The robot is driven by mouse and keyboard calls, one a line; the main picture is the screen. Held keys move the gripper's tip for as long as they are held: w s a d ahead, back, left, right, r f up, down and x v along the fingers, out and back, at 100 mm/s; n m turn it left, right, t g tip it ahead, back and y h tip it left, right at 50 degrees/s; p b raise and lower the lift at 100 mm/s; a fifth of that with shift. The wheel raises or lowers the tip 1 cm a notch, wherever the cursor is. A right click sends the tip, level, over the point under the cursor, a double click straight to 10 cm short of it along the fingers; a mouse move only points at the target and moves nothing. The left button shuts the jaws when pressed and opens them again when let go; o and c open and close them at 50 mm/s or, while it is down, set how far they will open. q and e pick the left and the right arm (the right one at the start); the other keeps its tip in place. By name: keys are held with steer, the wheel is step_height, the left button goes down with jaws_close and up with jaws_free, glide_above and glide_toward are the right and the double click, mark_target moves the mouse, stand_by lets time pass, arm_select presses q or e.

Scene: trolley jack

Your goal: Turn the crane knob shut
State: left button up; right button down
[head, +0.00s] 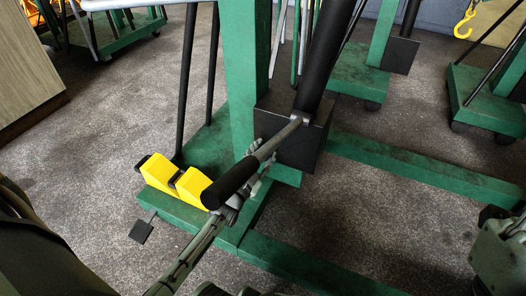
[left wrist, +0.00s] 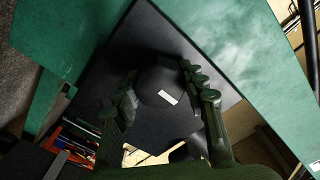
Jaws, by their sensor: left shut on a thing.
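The crane knob (left wrist: 160,84) is a dark, faceted knob with a small white mark, in the middle of the left wrist view. It stands out from a black block (left wrist: 125,50) on the green crane. My left gripper (left wrist: 165,100) is shut on the knob, one finger on each side. In the head view my left gripper (head: 257,180) is at the black block (head: 305,145) at the foot of the crane's ram, partly behind the pump handle (head: 240,178). The knob is hidden there. My right gripper is not in view; only part of my right arm shows at the right edge.
The pump handle with its black grip slants close over my left gripper. The green crane post (head: 245,60) rises behind, with yellow blocks (head: 178,180) on its base at left. Other green cranes (head: 350,75) stand further back. Bare floor (head: 350,215) lies at front right.

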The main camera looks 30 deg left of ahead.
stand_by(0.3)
arm_select(q)
steer(key=o, duration=1.2)
steer(key=shift+c, duration=0.2)
steer(key=shift+s, duration=0.1)
steer(key=s, duration=1.1)
steer(key=shift+s+d, duration=0.35)
steer(key=shift+s, duration=0.05)
